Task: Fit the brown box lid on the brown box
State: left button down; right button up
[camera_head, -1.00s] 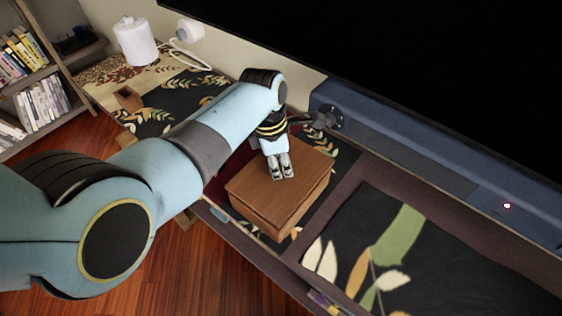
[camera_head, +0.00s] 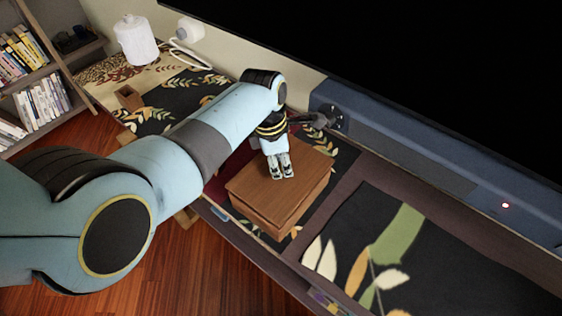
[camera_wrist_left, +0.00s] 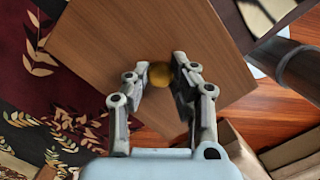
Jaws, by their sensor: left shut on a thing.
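The brown box lid (camera_head: 270,195) is a flat wooden square lying over the brown box (camera_head: 262,220) in the head view. Its edges look roughly lined up with the box walls; I cannot tell if it is fully seated. My left gripper (camera_head: 283,176) is at the lid's top. In the left wrist view my left gripper (camera_wrist_left: 170,85) has its fingers around a round brass knob (camera_wrist_left: 160,75) on the lid (camera_wrist_left: 140,40). The box is largely hidden under the lid. My right gripper is not in view.
The box stands on a dark leaf-patterned cloth (camera_head: 345,157) on the shelf unit. A large black screen (camera_head: 430,80) and a blue-grey soundbar (camera_head: 430,160) are behind it. A white canister (camera_head: 136,42) and small wooden holder (camera_head: 129,98) stand far left.

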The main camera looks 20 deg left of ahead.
pick_arm(q)
jog(key=shift+p, duration=0.4)
dwell(0.7)
dwell(0.4)
jog(key=shift+f+b, duration=0.8)
jog(key=shift+f, duration=0.2)
jog(key=c, duration=1.1)
grip_release()
jog(key=shift+o, duration=0.2)
notch_tip(320, 180, up, 12)
jog(key=a, duration=0.1)
jog(key=shift+s+a, duration=0.35)
